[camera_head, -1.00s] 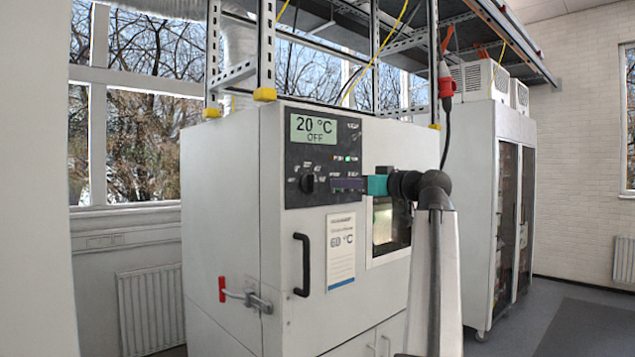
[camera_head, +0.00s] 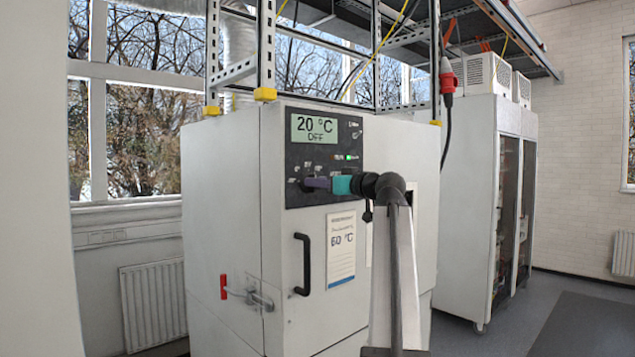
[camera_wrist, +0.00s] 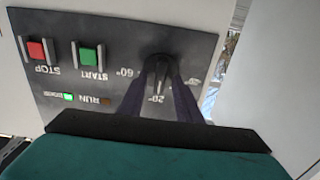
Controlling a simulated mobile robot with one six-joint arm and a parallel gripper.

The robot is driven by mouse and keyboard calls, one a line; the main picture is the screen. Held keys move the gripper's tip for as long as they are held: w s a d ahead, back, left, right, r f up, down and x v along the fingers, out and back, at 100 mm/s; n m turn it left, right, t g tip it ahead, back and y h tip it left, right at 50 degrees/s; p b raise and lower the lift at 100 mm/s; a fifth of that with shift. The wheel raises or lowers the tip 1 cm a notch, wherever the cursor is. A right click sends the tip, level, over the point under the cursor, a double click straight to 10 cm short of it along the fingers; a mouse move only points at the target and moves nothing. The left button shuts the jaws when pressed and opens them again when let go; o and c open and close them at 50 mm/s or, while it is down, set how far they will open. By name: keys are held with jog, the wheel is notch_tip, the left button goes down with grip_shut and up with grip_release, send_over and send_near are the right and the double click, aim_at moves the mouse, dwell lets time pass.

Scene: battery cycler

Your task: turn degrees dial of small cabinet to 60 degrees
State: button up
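The small cabinet (camera_head: 221,190) is white, with a dark control panel near its top. Its display (camera_head: 315,128) reads 20 °C and OFF. The black degrees dial (camera_wrist: 158,70) shows in the wrist view, with 20° and 60° marks beside it. My gripper (camera_wrist: 160,82) is at the panel with its two dark purple fingers apart, one on each side of the dial. Whether they touch it is not clear. In the head view my gripper (camera_head: 308,184) hides the dial.
Beside the dial are a green START button (camera_wrist: 88,57) and a red STOP button (camera_wrist: 37,50). The cabinet door has a black handle (camera_head: 302,264) and a 60 °C label (camera_head: 341,250). A red-handled latch (camera_head: 224,287) sticks out at the left. A tall cabinet (camera_head: 478,200) stands to the right.

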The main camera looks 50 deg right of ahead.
jog(key=shift+c, duration=0.2)
grip_shut()
